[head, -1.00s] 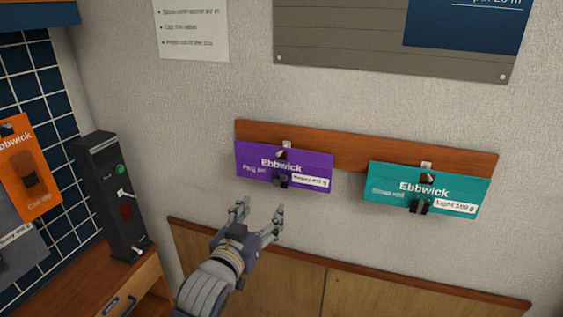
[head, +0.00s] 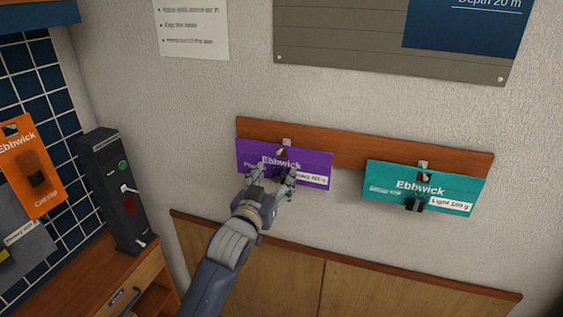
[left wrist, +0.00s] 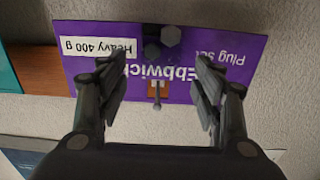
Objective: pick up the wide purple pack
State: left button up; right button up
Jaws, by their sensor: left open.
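The wide purple pack (head: 314,169) hangs from a hook on a wooden rail on the wall, with a white "Heavy 400 g" label at its lower right. My left gripper (head: 270,178) is open in front of the pack's lower part and hides some of its print. In the left wrist view the purple pack (left wrist: 185,50) appears upside down, filling the space beyond and between the open fingers (left wrist: 158,82). Dark plug parts (left wrist: 161,40) show on the pack's face. I cannot tell whether the fingers touch it. My right gripper is not in view.
A teal pack (head: 385,187) hangs to the right on the same wooden rail (head: 370,155). An orange pack (head: 20,185) hangs on the tiled board at the left. A dark upright device (head: 105,165) stands on the wooden bench.

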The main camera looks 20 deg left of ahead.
aim_at(280, 166)
pick_arm(q)
jog(key=shift+w, duration=1.1)
jog(key=shift+c, duration=0.6)
grip_shut()
jog(key=shift+r, duration=0.15)
